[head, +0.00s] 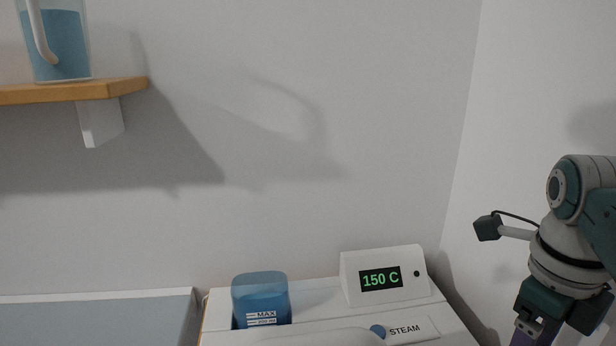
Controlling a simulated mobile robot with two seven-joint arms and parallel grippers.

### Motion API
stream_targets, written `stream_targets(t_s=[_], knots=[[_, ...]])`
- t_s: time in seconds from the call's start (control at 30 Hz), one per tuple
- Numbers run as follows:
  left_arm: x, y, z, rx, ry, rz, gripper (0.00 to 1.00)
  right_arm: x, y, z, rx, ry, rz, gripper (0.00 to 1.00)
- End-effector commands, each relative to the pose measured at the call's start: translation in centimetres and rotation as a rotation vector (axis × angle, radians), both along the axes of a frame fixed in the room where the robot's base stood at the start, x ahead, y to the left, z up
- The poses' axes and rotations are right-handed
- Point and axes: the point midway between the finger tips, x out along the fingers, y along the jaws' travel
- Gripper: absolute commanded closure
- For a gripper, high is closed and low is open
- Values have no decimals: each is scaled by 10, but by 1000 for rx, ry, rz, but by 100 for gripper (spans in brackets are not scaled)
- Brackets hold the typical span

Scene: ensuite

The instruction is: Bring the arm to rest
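My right arm comes in at the right edge of the head view. Its wrist and the upper part of my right gripper (541,328) show low at the right, pointing down. The fingertips are cut off by the bottom edge, so I cannot see whether it is open or shut, or whether it holds anything. The gripper is to the right of the white appliance (315,311). My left gripper and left arm are not in view.
A white display box (354,284) reading "150 C" and a blue container (260,297) marked MAX are on the appliance. A wooden shelf (120,87) at upper left bears a jug of blue liquid (66,38). A pale surface (95,318) lies lower left. Walls stand behind and right.

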Motion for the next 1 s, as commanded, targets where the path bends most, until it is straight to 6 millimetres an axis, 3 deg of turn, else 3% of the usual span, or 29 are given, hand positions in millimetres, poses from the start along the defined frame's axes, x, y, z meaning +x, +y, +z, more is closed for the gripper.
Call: stream_targets(t_s=[0.1,0.27,0.5,0.7,0.77,0.8,1.0], knots=[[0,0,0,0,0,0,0,-31,-23,-9,-113,15,397,26],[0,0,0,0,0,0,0,-69,-23,-9,-244,67,1055,26],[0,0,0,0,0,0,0,-127,26,4,-370,125,2030,26],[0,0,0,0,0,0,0,-174,75,22,-441,88,2651,26],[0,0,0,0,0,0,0,-188,91,29,-467,56,2816,26],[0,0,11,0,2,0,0,-193,97,44,-484,43,2886,26],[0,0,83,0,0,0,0,-189,94,114,-483,51,2865,26]])
